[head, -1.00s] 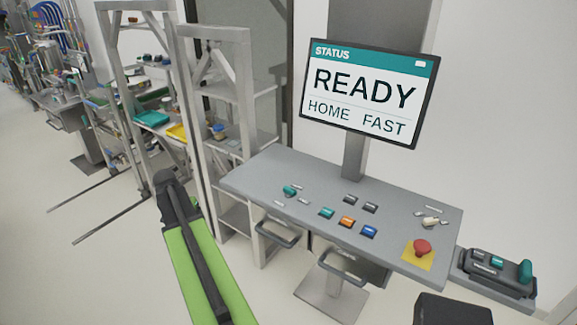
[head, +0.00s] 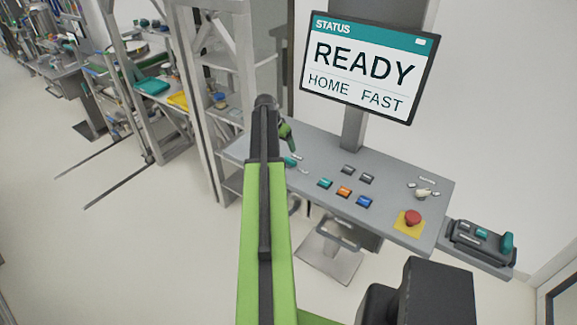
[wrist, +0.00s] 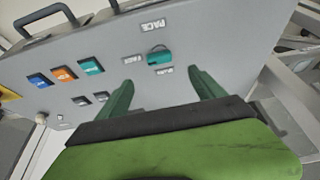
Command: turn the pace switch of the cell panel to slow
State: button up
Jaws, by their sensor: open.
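The cell panel (head: 390,212) is a grey sloped console with a status screen (head: 362,75) that reads READY, HOME and FAST. The pace switch (wrist: 159,56) is a teal knob, under an upside-down PACE label (wrist: 153,25) in the wrist view. Two small position labels sit near it, too small to read surely. In the head view the switch (head: 291,161) shows just right of my arm. My gripper (wrist: 163,88) is open, its two green fingers apart and empty. The knob appears between and beyond the fingertips, not visibly touched. In the head view one green finger (head: 287,133) shows above the panel.
Teal (head: 325,183), orange (head: 344,191) and blue (head: 364,201) buttons and two dark ones lie right of the switch. A red emergency button (head: 413,217) and a pale knob (head: 422,192) are further right. A grey frame rack (head: 215,100) stands left of the panel.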

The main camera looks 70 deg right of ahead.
aim_at(289, 159)
jog(key=b+x, duration=1)
jog(key=x, duration=0.3)
jog(key=shift+r, duration=0.1)
